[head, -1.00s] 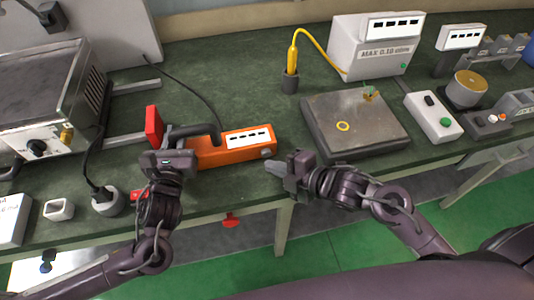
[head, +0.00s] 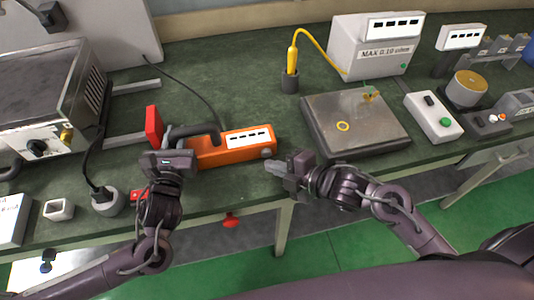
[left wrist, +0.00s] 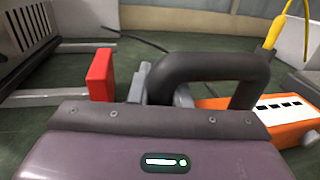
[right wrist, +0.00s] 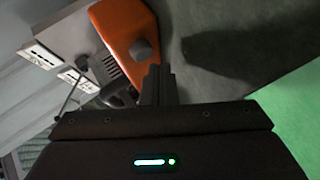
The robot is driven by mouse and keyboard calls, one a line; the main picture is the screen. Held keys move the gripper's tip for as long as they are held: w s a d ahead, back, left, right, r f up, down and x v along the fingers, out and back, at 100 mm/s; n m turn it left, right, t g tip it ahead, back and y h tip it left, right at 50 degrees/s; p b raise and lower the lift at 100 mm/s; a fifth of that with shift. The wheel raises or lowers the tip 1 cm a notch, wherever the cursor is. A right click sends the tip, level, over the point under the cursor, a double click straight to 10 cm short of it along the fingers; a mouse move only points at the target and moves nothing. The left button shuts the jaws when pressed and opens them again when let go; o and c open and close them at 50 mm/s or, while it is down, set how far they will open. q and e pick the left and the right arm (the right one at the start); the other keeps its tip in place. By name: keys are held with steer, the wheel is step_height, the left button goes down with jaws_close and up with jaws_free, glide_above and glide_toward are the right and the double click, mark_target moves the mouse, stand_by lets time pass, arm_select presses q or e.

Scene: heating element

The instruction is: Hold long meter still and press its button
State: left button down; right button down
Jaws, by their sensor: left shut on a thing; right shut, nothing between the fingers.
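The long meter is an orange bar (head: 204,156) with a white display panel, lying on the green bench top. A grey round button (head: 267,153) sits at its right end; it also shows in the right wrist view (right wrist: 141,49). A dark curved handle (left wrist: 200,68) rises at the meter's left end. My left gripper (head: 180,150) is shut on the meter at that end, by the handle. My right gripper (head: 275,167) is shut and empty, its fingertips just right of and slightly nearer than the button, apparently apart from it.
A red block (head: 154,126) stands left of the handle. A flat grey plate device (head: 355,120) lies to the right, with a white box (head: 375,50) behind. The bench's front edge is close below both grippers.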

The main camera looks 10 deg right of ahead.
mark_target(280, 193)
steer(key=shift+w, duration=0.35)
steer(key=shift+w, duration=0.55)
stand_by(0.6)
stand_by(0.3)
steer(key=shift+s, duration=0.95)
steer(key=shift+s, duration=2.55)
arm_select(q)
steer(key=c, duration=1.3)
jaws_free()
steer(key=shift+o, duration=0.2)
